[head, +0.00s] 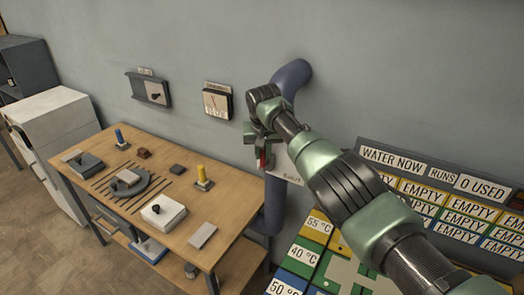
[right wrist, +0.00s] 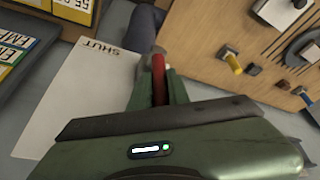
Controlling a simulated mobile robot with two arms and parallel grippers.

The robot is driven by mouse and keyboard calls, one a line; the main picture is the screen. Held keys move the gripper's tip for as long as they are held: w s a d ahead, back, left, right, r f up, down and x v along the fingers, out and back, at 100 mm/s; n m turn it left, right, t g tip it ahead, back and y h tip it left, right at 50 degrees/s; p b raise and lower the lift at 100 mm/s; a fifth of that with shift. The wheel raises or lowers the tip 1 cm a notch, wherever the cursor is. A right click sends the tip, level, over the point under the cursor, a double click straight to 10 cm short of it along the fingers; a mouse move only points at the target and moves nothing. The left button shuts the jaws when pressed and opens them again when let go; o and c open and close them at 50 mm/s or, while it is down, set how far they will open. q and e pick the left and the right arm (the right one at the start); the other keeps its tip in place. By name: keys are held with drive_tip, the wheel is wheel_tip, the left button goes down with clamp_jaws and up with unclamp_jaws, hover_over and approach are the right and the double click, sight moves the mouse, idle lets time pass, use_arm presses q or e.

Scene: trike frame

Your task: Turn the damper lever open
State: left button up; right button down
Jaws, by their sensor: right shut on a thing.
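The damper lever (head: 264,157) is a red handle in front of the blue pipe (head: 271,206) on the wall. It also shows in the right wrist view (right wrist: 158,66). My right gripper (head: 262,150) is at the lever, its fingers shut on either side of the red handle. In the right wrist view its two green fingers (right wrist: 158,88) hold the lever. A white plate (right wrist: 85,90) beside the lever carries the word SHUT. The lever's pivot is hidden behind my gripper. My left gripper is not in view.
A wooden workbench (head: 225,215) with several small parts stands left of the pipe. A board with label cards (head: 440,190) and coloured temperature tiles (head: 303,255) lie to the right.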

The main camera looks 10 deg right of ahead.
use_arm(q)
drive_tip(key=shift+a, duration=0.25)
use_arm(e)
drive_tip(key=c, duration=1.3)
unclamp_jaws()
drive_tip(key=shift+c, duration=0.2)
drive_tip(key=shift+w, duration=0.15)
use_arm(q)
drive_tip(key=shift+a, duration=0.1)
use_arm(e)
drive_tip(key=shift+f, duration=0.1)
